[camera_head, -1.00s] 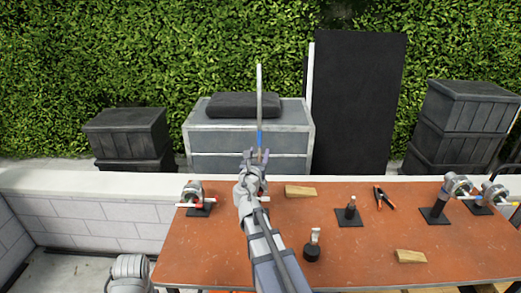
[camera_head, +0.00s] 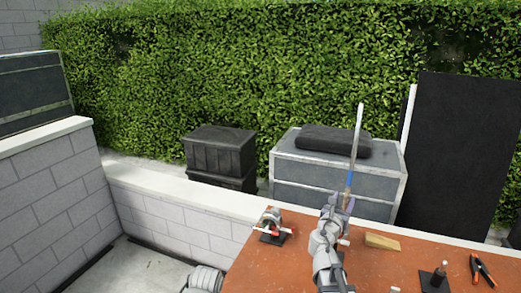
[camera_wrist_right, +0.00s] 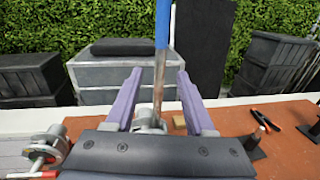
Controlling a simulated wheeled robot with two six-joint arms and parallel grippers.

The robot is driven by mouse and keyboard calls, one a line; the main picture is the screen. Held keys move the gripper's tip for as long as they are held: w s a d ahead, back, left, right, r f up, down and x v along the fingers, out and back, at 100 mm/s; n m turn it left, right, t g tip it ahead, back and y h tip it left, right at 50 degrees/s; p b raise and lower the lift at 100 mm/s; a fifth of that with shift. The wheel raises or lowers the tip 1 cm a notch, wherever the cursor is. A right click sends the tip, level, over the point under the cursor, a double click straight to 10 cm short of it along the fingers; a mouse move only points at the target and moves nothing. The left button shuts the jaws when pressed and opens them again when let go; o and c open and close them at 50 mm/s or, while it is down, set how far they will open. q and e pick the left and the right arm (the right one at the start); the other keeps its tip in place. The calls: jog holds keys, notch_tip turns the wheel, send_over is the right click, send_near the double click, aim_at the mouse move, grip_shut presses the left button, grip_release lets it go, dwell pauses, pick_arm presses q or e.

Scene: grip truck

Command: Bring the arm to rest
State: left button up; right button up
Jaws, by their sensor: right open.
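My right arm reaches over the orange table (camera_head: 300,262) in the head view. Its gripper (camera_head: 342,201) is open, and its two purple fingers stand apart in the right wrist view (camera_wrist_right: 159,76). An upright metal rod with a blue band (camera_head: 358,130) rises at the gripper in the head view. In the right wrist view the rod (camera_wrist_right: 160,55) shows between the spread fingers, with a gap on each side. Its lower end meets a grey clamp head (camera_wrist_right: 147,118), partly hidden by my gripper. My left gripper is not in view.
A grey clamp on a black base (camera_head: 271,222) stands at the table's left corner. Behind are a low white wall (camera_head: 165,188), grey cases (camera_head: 290,167) and a black panel (camera_head: 455,155).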

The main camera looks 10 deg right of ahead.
jog(key=s+a+f+m+g+y+b, duration=0.1)
jog(key=s+a+f+m+g+y, duration=0.5)
jog(key=a+f+m, duration=0.9)
jog(key=s+a+f+m+g+y, duration=0.2)
jog(key=s+a+f+m+g, duration=0.1)
jog(key=s+a, duration=0.5)
jog(key=s+a+f+m+g+y, duration=0.2)
jog(key=s+a+f+m+g, duration=0.2)
jog(key=s+a, duration=0.5)
jog(key=shift+s+a+f+m+g+b, duration=0.3)
jog(key=shift+a+f+m+b, duration=0.05)
jog(key=shift+a+f+m, duration=0.5)
jog(key=shift+r, duration=0.1)
